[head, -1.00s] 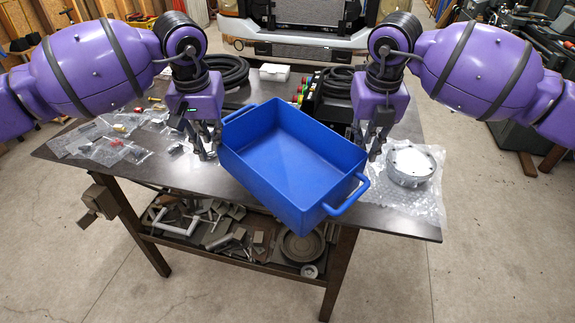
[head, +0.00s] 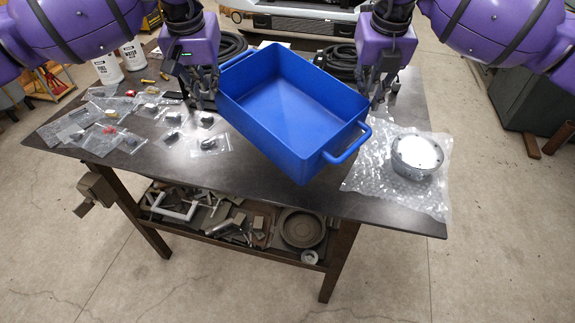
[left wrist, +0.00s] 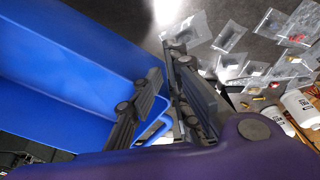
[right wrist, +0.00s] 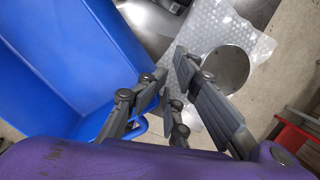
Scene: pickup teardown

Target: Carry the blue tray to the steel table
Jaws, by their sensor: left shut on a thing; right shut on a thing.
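The empty blue tray (head: 285,105) is held between my two grippers, over a dark-topped metal table (head: 270,192). It is turned diagonally, with a handle at each short end. I cannot tell its exact height above the top. My left gripper (head: 205,92) is at the tray's left end; in the left wrist view its fingers (left wrist: 160,105) close around the tray's handle. My right gripper (head: 380,92) is at the right end; in the right wrist view its fingers (right wrist: 165,105) close by the other handle. The tray hides part of the table behind it.
A round metal part (head: 417,153) lies on bubble wrap (head: 375,180) at the table's right. Several bagged small parts (head: 125,140) and two white containers (head: 132,55) are on the left. Black coiled hose (head: 232,44) lies behind. A lower shelf (head: 215,235) holds metal pieces.

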